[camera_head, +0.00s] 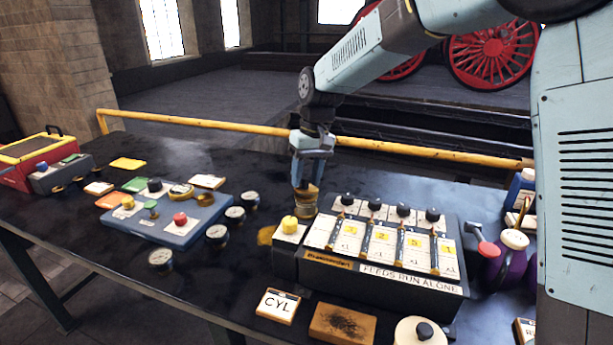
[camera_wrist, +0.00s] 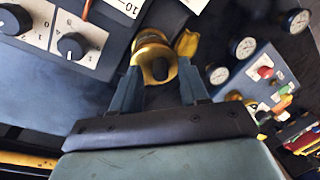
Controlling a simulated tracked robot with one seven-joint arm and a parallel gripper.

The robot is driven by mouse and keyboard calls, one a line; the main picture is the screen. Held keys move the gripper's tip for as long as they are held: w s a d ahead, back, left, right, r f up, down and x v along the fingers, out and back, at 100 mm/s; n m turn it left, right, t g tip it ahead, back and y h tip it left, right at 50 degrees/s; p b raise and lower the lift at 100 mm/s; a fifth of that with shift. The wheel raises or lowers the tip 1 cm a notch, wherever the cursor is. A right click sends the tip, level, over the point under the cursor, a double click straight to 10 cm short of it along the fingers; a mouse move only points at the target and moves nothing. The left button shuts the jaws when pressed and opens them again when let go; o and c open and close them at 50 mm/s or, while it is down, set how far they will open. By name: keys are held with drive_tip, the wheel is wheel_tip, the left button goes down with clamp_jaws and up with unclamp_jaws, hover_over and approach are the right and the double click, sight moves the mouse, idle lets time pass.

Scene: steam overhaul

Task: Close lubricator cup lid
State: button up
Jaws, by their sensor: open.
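A brass lubricator cup (camera_head: 306,204) stands on the dark bench just left of the feed box. It shows in the wrist view (camera_wrist: 153,50) as a brass ring with a dark centre. My gripper (camera_head: 305,186) points down over the cup and is open. In the wrist view, its fingers (camera_wrist: 160,76) frame the cup left and right; I cannot tell whether they touch it. A yellow rounded piece (camera_head: 266,235) lies close by on the near left; it also shows in the wrist view (camera_wrist: 187,43). I cannot tell whether it is the lid.
The feed box (camera_head: 384,282) with several black knobs stands right of the cup. A blue control box (camera_head: 184,233) and several gauges (camera_head: 235,213) are to the left. A CYL card (camera_head: 278,306) and a brown block (camera_head: 342,324) lie in front. A yellow rail (camera_head: 220,125) runs behind the bench.

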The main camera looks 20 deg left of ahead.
drive_tip(key=shift+f, duration=0.15)
drive_tip(key=shift+c, duration=0.2)
clamp_jaws()
drive_tip(key=shift+s+f+t, duration=0.3)
drive_tip(key=shift+s+t, duration=0.2)
drive_tip(key=shift+t, duration=0.4)
drive_tip(key=shift+s+f+t, duration=0.15)
drive_tip(key=shift+f+t, duration=0.1)
drive_tip(key=shift+t, duration=0.35)
drive_tip(key=shift+o, duration=0.2)
unclamp_jaws()
